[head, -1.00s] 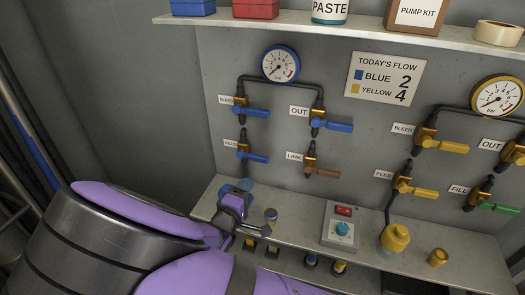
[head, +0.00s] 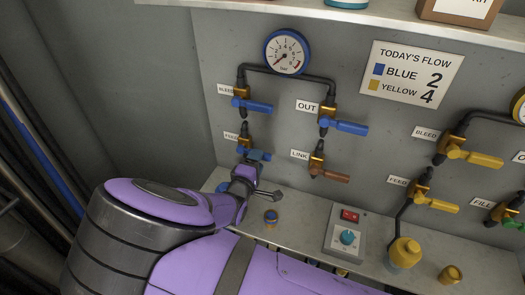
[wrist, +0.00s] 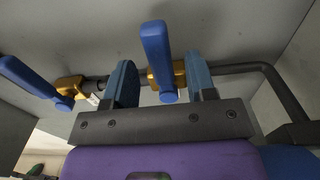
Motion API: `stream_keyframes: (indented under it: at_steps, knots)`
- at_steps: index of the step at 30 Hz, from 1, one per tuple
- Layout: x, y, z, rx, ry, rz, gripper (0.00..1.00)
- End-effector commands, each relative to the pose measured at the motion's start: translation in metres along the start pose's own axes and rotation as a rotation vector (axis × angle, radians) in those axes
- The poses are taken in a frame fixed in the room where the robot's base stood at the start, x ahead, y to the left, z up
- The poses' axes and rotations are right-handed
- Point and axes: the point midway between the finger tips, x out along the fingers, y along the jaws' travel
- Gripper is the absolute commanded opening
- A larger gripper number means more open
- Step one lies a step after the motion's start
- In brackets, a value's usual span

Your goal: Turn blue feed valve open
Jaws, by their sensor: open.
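The blue feed valve (head: 243,141) is on the wall at the left, below the blue bleed valve (head: 240,96). In the head view my gripper (head: 254,163) is at the feed valve and partly covers its handle. In the wrist view my gripper (wrist: 162,82) is open, with one blue-grey finger on each side of the blue feed handle (wrist: 156,50). Gaps show between the handle and both fingers, so it is not gripped. The handle sticks out across the pipe. The bleed handle (wrist: 32,76) lies left of the fingers.
A round blue-rimmed gauge (head: 287,53) is above. The blue out valve (head: 326,118) and brown link valve (head: 316,163) are to the right. A sign (head: 409,74) reads blue 2, yellow 4. A control box (head: 346,231) and yellow fittings stand on the shelf below.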

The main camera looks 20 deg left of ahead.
Motion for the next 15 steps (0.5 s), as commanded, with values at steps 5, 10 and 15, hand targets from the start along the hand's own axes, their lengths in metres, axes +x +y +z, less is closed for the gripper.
stream_keyframes:
  at_steps: [5,10,15]
  knots:
    - [0.029,0.000,0.000,0.000,0.000,0.000,0.51]
    - [0.045,-0.001,0.000,-0.001,0.000,0.000,0.51]
    - [0.050,0.000,0.000,-0.001,0.001,-0.001,0.51]
